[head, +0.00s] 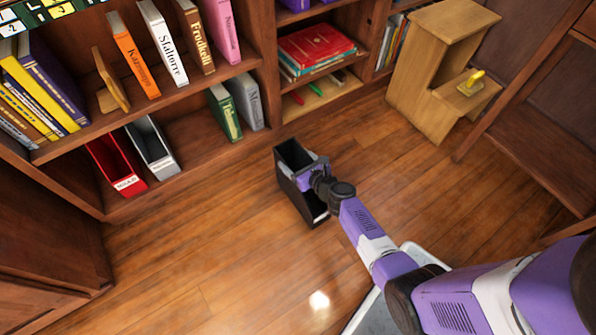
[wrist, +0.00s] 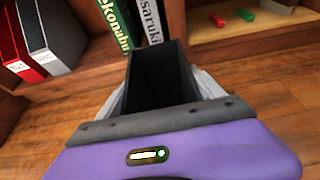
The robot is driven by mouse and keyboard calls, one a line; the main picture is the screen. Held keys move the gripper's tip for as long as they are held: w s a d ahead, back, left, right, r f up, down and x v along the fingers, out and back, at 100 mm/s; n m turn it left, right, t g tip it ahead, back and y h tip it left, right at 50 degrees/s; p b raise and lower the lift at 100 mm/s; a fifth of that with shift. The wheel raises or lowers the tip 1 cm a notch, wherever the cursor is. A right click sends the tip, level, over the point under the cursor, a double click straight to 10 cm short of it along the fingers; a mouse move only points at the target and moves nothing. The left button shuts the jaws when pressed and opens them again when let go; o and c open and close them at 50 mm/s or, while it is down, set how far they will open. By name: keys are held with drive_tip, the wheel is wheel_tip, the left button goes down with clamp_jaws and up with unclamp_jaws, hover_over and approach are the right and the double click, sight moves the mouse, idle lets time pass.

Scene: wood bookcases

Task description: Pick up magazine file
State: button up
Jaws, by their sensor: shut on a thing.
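A black magazine file (head: 296,158) is held in front of the bookcase, its open top facing up toward the head camera. My gripper (head: 314,172) is shut on the black magazine file at its near side. In the wrist view the black magazine file (wrist: 160,82) stands out just beyond my gripper (wrist: 155,115), with its open inside showing. The fingertips are mostly hidden by the file and the gripper body. A red magazine file (head: 117,165) and a grey magazine file (head: 152,148) stand on the bottom shelf at the left.
The bookcase (head: 190,111) holds several books, with a bare stretch on its bottom shelf right of the grey file. A wooden step stool (head: 440,65) with a yellow item (head: 472,82) stands at the upper right. Wood floor (head: 200,240) is clear at the left and middle.

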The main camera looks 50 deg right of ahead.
wheel_tip(320, 180, up, 20)
drive_tip(key=p, duration=1.8)
